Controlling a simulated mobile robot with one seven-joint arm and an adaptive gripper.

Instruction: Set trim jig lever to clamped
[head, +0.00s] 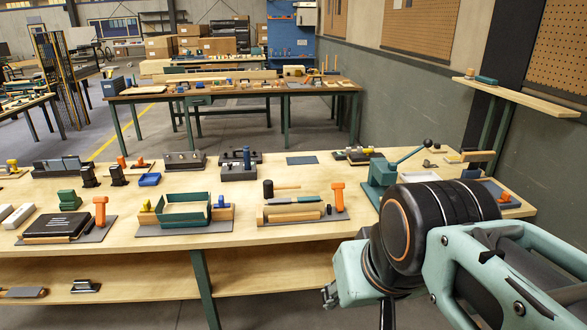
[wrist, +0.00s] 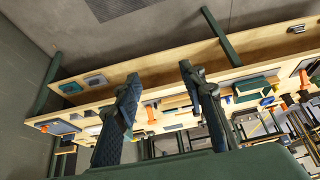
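A teal tray fixture (head: 184,226) is in the middle, and a black plate fixture (head: 58,226) with an orange lever (head: 100,211) is at left. A green lever press (head: 382,174) with a black ball knob stands at right. I cannot tell which is the trim jig. My gripper (wrist: 159,73) is open and empty in the wrist view, its fingers apart, clear of the fixtures.
The wooden bench (head: 250,238) has a lower shelf (head: 270,264). My arm covers the bench's right front corner. A grey wall (head: 440,110) with a narrow shelf (head: 525,95) bounds the right side.

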